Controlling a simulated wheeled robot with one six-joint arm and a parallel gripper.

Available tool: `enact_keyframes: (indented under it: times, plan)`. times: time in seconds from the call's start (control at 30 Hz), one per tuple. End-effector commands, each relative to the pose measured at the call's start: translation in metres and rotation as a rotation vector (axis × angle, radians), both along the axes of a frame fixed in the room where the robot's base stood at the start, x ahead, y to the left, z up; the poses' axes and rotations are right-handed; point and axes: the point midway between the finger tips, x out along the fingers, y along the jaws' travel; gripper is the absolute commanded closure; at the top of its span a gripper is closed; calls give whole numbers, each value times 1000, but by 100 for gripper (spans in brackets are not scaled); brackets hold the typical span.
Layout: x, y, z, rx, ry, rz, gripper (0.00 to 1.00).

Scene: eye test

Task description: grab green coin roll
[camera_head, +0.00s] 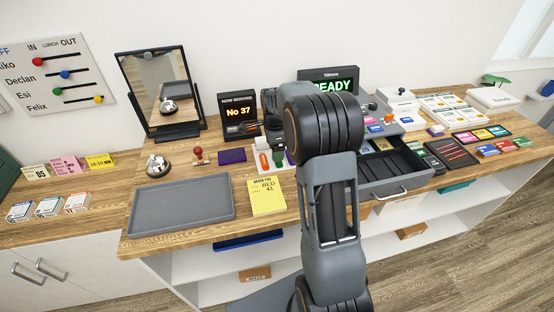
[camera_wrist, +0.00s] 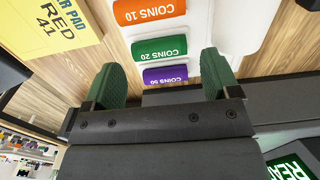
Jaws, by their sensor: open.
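The green coin roll, marked COINS 20 (camera_wrist: 159,48), lies on a white tray (camera_wrist: 206,12) in the wrist view. It is between an orange roll, marked COINS 10 (camera_wrist: 149,11), and a purple roll, marked COINS 50 (camera_wrist: 165,76). My gripper (camera_wrist: 162,60) is open and empty, with its green-padded fingers apart. In the picture the fingertips are left and right of the purple roll and the green roll's lower edge. I cannot tell the height above the rolls. In the head view the green roll (camera_head: 279,159) shows small beside the orange one; my arm hides much nearby.
A yellow order pad (camera_head: 266,197) lies beside the tray, with a grey tray (camera_head: 180,206) further left. A bell (camera_head: 157,164), a red-topped stamp (camera_head: 198,155) and a standing mirror (camera_head: 160,91) are behind. An open drawer (camera_head: 402,188) is right of my arm.

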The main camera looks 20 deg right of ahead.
Motion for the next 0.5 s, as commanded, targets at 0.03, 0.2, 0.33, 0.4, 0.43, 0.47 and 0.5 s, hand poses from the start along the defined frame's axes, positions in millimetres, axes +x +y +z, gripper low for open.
enact_keyframes:
  times: [0.03,0.2,0.33,0.4,0.43,0.47,0.5]
  plan:
    - [-2,0,-7,1,5,-1,18]
    - [-3,-1,-29,1,4,0,18]
    - [-2,-1,-39,0,2,0,18]
    - [-2,-1,-41,0,1,0,18]
    - [-2,-1,-41,0,1,0,18]
    - [-2,-1,-42,0,1,0,18]
    - [-2,-1,-42,0,1,0,18]
